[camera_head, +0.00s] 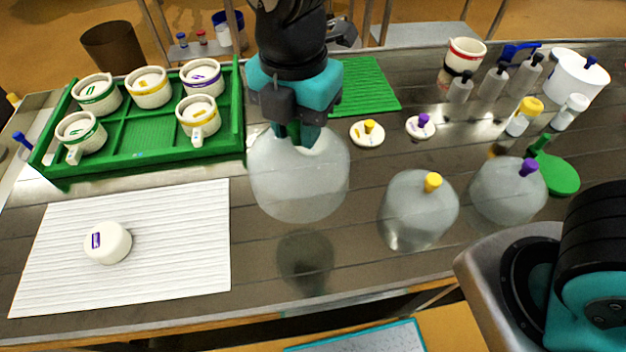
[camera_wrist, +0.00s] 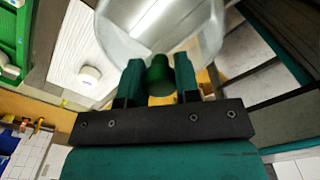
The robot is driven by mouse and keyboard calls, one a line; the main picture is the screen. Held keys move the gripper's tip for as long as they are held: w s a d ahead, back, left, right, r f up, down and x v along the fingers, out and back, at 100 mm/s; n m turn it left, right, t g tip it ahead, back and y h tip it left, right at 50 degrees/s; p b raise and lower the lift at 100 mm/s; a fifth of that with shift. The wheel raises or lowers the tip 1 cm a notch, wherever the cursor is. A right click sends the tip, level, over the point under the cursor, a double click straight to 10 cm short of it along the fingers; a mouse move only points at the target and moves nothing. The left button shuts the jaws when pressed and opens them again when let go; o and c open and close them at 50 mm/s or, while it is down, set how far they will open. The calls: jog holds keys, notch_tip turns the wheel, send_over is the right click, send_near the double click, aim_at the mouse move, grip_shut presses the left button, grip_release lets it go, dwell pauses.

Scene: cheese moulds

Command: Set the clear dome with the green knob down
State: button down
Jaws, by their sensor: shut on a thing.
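My gripper (camera_head: 297,138) is shut on the green knob of a clear dome (camera_head: 300,185). In the wrist view the green knob (camera_wrist: 160,76) sits between the two fingers (camera_wrist: 160,82), with the clear dome (camera_wrist: 150,25) beyond it. The dome appears upright and held above the steel table, with a dark patch on the table below it. In the head view the fingers hide most of the knob. A white cheese (camera_head: 108,242) with a purple mark lies on the ribbed white mat (camera_head: 190,275), left of the dome.
Domes with a yellow knob (camera_head: 418,212) and a purple knob (camera_head: 508,192) stand to the right. A green crate (camera_head: 150,165) with several moulds is at back left. Two small lids (camera_head: 367,133) (camera_head: 420,127) lie behind. The mat's right part is clear.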

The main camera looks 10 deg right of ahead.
notch_tip(320, 180, down, 17)
jog(key=p, duration=0.2)
jog(key=shift+f, duration=0.1)
jog(key=c, duration=0.8)
grip_release()
jog(key=shift+c, duration=0.2)
